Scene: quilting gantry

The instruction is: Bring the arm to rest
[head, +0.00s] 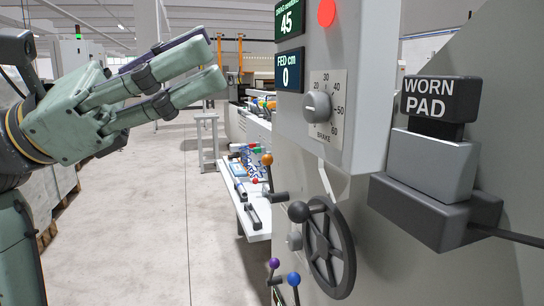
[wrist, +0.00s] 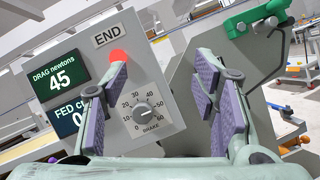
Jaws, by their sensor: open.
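My gripper (head: 214,60) is at the left in the head view, raised in the air with its green fingers spread and pointing right. Nothing is held between them. In the wrist view my gripper (wrist: 161,75) shows purple-padded fingers apart, with the grey control panel (wrist: 165,75) behind them. In the head view a clear gap lies between the fingers and the panel (head: 350,130). The left finger hides part of the lower display in the wrist view.
The drag display (head: 289,20) reads 45; the fed display (head: 290,73) reads 0. A brake knob (head: 317,105), red disc (head: 326,12), handwheel (head: 329,247) and ball-topped levers stand at right. A "WORN PAD" label (head: 440,99) tops a block. The floor (head: 150,230) is clear.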

